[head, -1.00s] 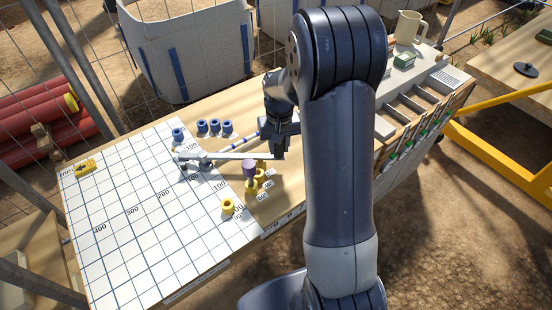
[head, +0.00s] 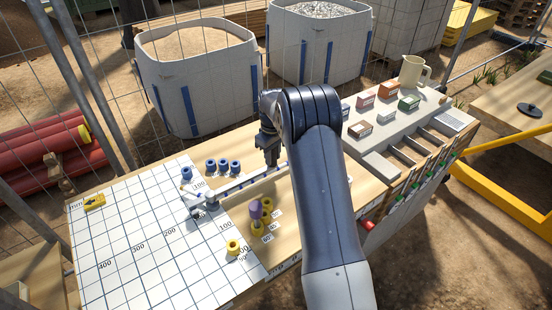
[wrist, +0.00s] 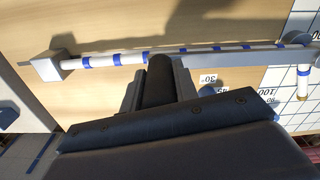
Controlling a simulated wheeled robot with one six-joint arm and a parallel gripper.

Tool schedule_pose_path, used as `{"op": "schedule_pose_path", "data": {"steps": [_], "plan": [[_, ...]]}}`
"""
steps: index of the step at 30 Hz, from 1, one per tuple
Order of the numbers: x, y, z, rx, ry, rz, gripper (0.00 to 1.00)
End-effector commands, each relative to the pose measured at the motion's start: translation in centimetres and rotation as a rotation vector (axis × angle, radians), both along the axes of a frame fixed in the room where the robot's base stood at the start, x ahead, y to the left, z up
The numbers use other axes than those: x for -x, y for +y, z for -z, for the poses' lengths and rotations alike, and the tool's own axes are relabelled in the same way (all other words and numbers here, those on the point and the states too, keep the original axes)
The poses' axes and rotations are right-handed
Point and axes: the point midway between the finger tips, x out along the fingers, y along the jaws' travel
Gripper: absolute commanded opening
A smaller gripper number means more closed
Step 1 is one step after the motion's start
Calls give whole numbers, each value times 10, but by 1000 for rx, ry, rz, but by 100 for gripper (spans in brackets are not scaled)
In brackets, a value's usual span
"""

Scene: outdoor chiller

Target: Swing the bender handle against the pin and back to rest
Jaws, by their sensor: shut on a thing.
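The bender (head: 205,205) is a grey tool on the gridded board's right side. Its pale handle bar (head: 232,190) runs right and away, close alongside a white tube with blue bands (wrist: 110,58). In the wrist view my gripper (wrist: 158,70) is shut on the dark handle grip (wrist: 158,88), beside the tube; the jaws partly hide the grip. In the head view my gripper (head: 271,158) is at the bender's right end. The purple pin (head: 256,210) stands among yellow collars (head: 257,228), nearer the table front and clear of the handle. Angle labels (wrist: 208,78) lie beside it.
Blue collars (head: 223,166) stand behind the bender, and a loose yellow collar (head: 233,246) stands in front. Boxes (head: 366,101) and a jug (head: 413,71) occupy the table's right end. A wire fence runs behind. The left gridded board (head: 150,240) is mostly clear.

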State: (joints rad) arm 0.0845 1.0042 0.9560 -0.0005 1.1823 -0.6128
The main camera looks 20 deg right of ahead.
Motion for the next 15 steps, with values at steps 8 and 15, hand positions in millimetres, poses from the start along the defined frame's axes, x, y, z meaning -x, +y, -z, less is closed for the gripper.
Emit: {"op": "schedule_pose_path", "data": {"steps": [8,15], "plan": [[-4,1,-1,0,-4,-10,0],[-4,1,-1,-1,-5,-9,32]]}}
